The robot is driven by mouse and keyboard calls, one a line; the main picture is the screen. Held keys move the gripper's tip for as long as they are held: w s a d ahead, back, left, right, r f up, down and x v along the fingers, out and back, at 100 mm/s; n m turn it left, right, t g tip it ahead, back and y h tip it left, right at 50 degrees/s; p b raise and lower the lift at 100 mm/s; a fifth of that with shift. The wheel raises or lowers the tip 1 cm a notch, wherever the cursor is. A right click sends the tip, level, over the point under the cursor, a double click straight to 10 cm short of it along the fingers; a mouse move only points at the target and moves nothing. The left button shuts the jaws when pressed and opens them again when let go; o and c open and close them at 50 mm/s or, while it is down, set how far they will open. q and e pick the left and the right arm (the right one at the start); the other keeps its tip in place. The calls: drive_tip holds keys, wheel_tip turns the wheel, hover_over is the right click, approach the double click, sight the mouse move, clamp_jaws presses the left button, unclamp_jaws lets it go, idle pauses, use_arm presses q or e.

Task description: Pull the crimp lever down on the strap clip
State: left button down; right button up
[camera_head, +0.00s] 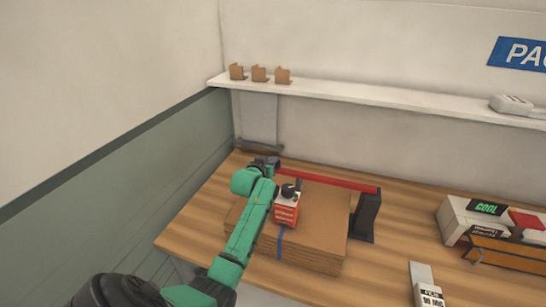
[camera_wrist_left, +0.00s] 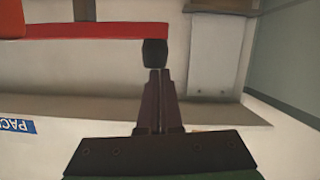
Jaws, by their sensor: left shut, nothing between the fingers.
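A long red lever (camera_head: 330,180) runs from a black post (camera_head: 367,217) on the right to the left, above the stack of flat cardboard (camera_head: 320,225). In the left wrist view the red lever (camera_wrist_left: 95,31) crosses the top, with a black knob (camera_wrist_left: 155,53) at its end. My left gripper (camera_head: 272,164) is at the lever's left end. In the wrist view its shut, empty fingers (camera_wrist_left: 158,74) point at the knob, their tips at or very near it; I cannot tell whether they touch. A red and white device (camera_head: 286,210) sits on the cardboard by a blue strap (camera_head: 281,243).
A white shelf (camera_head: 390,97) with small brown holders (camera_head: 260,73) runs along the back wall. Boxes and an orange-brown tool (camera_head: 507,254) lie at the right of the wooden table (camera_head: 390,262). A label box (camera_head: 428,293) stands at the front.

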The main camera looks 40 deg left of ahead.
use_arm(q)
drive_tip(key=s+d+r, duration=0.2)
drive_tip(key=s+r, duration=0.4)
drive_tip(key=s, duration=0.3)
drive_tip(key=shift+d+r, duration=0.25)
drive_tip(key=shift+r, duration=0.15)
use_arm(e)
drive_tip(key=shift+s+r, duration=0.1)
drive_tip(key=shift+r, duration=0.15)
